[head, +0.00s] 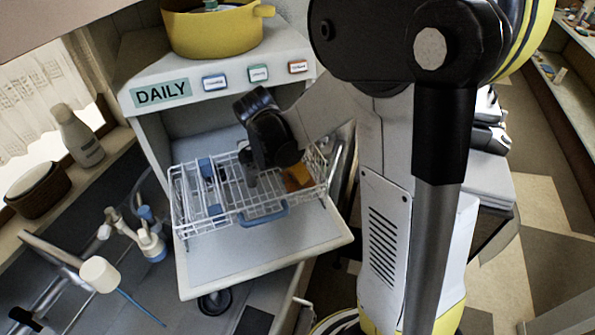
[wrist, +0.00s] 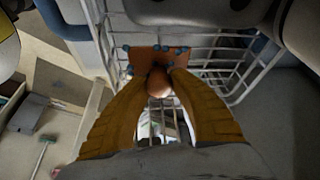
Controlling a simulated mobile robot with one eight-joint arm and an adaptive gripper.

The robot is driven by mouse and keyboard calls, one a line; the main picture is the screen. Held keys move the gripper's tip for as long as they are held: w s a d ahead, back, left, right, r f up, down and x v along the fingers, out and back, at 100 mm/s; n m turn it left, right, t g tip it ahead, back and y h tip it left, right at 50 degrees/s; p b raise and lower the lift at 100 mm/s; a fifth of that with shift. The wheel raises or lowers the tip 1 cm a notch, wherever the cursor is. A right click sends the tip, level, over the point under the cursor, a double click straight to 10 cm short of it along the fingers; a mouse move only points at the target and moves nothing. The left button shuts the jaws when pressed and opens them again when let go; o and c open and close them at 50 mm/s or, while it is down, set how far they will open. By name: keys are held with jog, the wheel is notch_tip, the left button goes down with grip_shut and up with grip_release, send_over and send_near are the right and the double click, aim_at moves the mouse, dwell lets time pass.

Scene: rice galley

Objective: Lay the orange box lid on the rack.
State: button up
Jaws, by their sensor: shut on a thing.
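The orange box lid (wrist: 148,56) shows in the wrist view as a flat orange piece with blue dots along its edge. A round copper-coloured knob (wrist: 158,84) sits between the fingertips. My gripper (wrist: 160,74) has mustard fingers closed on the lid at this knob. The white wire rack (head: 263,213) with blue handles and clips stands on a pull-out shelf in the head view. Its wires (wrist: 243,84) surround the lid in the wrist view. In the head view an orange patch (head: 297,178) shows at the rack's right part, partly hidden by my arm. Contact with the rack is unclear.
The pull-out shelf (head: 245,262) has bare room in front of the rack. A cabinet marked DAILY (head: 162,93) overhangs the rack, with a yellow pot (head: 213,35) on top. A sink area with a tap (head: 150,243) and bottle (head: 77,135) lies left.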

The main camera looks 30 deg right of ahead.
jog(key=shift+f+b, duration=0.35)
jog(key=shift+f, duration=0.05)
jog(key=o, duration=1)
jog(key=v, duration=1.2)
